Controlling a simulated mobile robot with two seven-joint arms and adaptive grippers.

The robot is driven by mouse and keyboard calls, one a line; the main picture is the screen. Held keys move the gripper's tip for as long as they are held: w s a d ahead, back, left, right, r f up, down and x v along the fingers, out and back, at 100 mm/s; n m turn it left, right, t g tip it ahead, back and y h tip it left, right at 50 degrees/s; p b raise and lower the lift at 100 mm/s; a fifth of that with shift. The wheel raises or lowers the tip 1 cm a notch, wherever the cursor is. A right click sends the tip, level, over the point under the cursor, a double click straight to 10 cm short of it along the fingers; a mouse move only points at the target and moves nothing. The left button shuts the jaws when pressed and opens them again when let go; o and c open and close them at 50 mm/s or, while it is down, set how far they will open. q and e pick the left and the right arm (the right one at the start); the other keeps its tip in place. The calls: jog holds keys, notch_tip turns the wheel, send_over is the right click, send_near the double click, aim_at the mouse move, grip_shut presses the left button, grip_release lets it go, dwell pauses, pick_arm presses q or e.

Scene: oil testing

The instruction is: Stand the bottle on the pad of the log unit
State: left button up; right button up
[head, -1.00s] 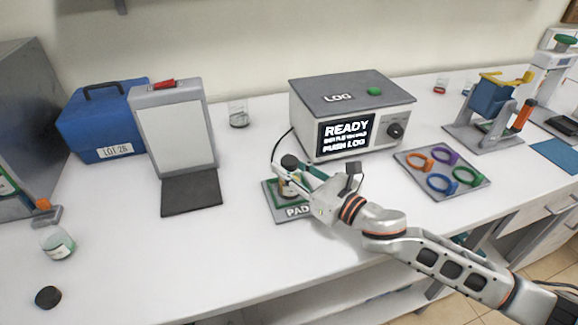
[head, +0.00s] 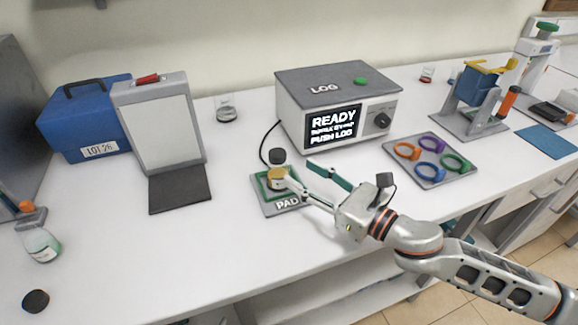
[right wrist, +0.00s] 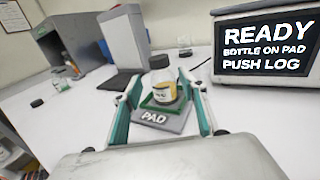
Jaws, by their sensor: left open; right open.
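The bottle (head: 277,179), with a dark cap, amber contents and a white label, stands upright on the green-framed pad (head: 296,205) in front of the log unit (head: 337,108). In the right wrist view the bottle (right wrist: 162,90) stands on the pad (right wrist: 166,123) beyond my fingers. My right gripper (head: 298,170) is open, its fingers spread and apart from the bottle, to the right of it. In the right wrist view the right gripper (right wrist: 163,84) has one finger on each side of the picture. My left gripper is not in view.
The log unit's screen (head: 333,124) reads READY and PUSH LOG; a green button (head: 361,81) is on its top. A tray (head: 431,180) with coloured rings lies to the right. A grey stand (head: 162,130), blue case (head: 85,125), glass jar (head: 39,243) and loose black cap (head: 36,301) are left.

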jog(key=shift+v, duration=1.55)
